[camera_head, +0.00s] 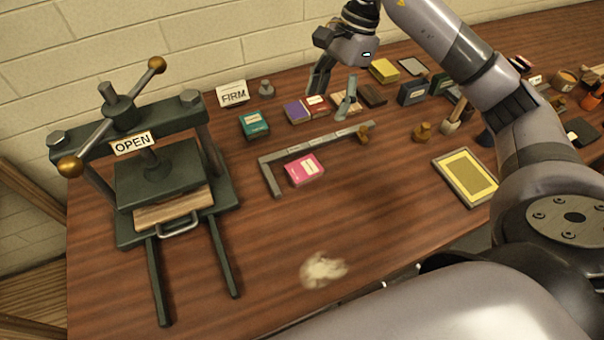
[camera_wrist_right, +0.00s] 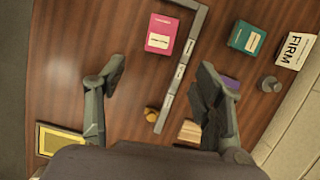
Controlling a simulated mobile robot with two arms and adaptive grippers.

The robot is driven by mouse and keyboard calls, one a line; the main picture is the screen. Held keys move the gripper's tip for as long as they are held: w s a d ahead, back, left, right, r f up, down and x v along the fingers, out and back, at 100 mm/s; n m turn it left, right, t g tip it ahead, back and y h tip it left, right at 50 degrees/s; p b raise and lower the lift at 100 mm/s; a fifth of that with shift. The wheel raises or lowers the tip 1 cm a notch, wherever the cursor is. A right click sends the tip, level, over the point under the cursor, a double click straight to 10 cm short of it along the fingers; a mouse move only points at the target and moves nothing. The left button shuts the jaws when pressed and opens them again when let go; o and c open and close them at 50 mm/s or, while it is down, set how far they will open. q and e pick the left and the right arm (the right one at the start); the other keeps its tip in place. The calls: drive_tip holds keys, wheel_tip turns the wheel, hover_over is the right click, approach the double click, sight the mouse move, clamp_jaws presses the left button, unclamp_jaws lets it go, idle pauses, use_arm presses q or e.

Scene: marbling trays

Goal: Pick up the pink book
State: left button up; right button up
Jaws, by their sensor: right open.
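The pink book (camera_head: 304,170) lies flat on the wooden table, inside the corner of a grey L-shaped metal ruler (camera_head: 268,174). It also shows in the right wrist view (camera_wrist_right: 161,34), beyond my fingertips, with a pale label on its cover. My right gripper (camera_head: 333,92) is open and empty, above the table to the upper right of the book. In the right wrist view its two fingers (camera_wrist_right: 160,76) are spread wide and apart from the book. My left gripper is in neither view.
A dark green press (camera_head: 160,172) marked OPEN stands at the left. A teal book (camera_head: 254,124) and a purple book (camera_head: 296,111) lie behind the ruler. A yellow framed tray (camera_head: 466,178) lies at the right. The table front of the pink book is mostly clear, with a pale patch (camera_head: 323,270).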

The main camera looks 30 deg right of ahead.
wheel_tip(320, 180, down, 3)
drive_tip(key=b, duration=0.2)
drive_tip(key=p, duration=0.3)
hover_over(304, 167)
drive_tip(key=d, duration=0.2)
drive_tip(key=f, duration=1)
drive_tip(key=shift+s+f, duration=0.1)
drive_tip(key=shift+s, duration=0.15)
drive_tip(key=shift+a+f, duration=0.15)
drive_tip(key=shift+f, duration=0.5)
drive_tip(key=p+x, duration=0.2)
drive_tip(key=x, duration=0.2)
drive_tip(key=shift+w+p, duration=0.15)
drive_tip(key=shift+p, duration=0.15)
drive_tip(key=shift+a+f, duration=0.1)
drive_tip(key=shift+f, duration=0.55)
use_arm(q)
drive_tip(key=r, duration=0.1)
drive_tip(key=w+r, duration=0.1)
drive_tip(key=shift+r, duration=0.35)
use_arm(e)
drive_tip(key=shift+c, duration=0.4)
